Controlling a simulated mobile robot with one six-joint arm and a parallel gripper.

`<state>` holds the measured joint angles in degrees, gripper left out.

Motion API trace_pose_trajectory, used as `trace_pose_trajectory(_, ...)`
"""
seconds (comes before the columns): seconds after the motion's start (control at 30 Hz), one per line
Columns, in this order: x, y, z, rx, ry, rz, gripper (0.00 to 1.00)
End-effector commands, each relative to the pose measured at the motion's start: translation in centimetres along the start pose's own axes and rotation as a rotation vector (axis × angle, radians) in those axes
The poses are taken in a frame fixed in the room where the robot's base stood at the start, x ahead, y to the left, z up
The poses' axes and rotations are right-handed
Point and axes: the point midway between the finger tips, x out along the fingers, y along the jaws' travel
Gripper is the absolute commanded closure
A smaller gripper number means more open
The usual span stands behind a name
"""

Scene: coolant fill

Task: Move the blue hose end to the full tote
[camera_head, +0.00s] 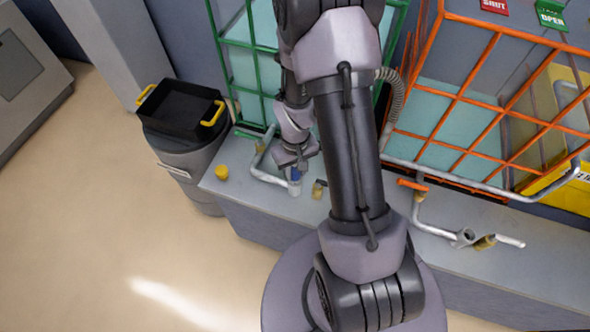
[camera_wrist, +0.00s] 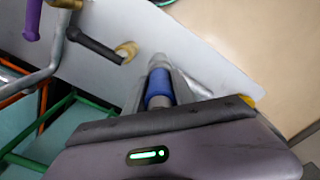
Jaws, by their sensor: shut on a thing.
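My gripper (camera_head: 295,160) is low at the bench, in front of the green-caged tote (camera_head: 244,41). It is shut on the blue hose end (camera_wrist: 158,88), whose blue collar and grey tip show between the fingers in the wrist view. In the head view a bit of blue (camera_head: 295,174) shows just under the gripper, beside the end of a silver pipe (camera_head: 265,176). I cannot tell whether the two are joined. The green-caged tote shows pale teal high up. The orange-caged tote (camera_head: 452,95) shows teal only low down. My arm hides the space between them.
A yellow cap (camera_head: 221,173) and a brass fitting (camera_head: 319,189) are on the grey bench (camera_head: 243,200). An orange-handled valve and pipe (camera_head: 425,222) stand at the right. A black tray (camera_head: 180,108) sits on a grey bin at the left. A purple handle (camera_wrist: 33,20) shows in the wrist view.

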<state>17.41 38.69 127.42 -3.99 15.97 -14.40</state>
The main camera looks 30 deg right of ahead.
Motion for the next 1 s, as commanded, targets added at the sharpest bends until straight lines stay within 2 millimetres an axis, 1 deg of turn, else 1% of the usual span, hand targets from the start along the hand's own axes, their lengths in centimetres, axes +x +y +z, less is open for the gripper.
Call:
trace_pose_trajectory(0.03,-0.5,0.0,0.0,0.000,0.000,0.000,0.95)
trace_pose_trajectory(0.33,-2.0,0.0,0.0,0.000,-0.001,0.000,0.95)
trace_pose_trajectory(1.0,-1.9,0.0,0.0,0.000,0.000,0.000,0.95)
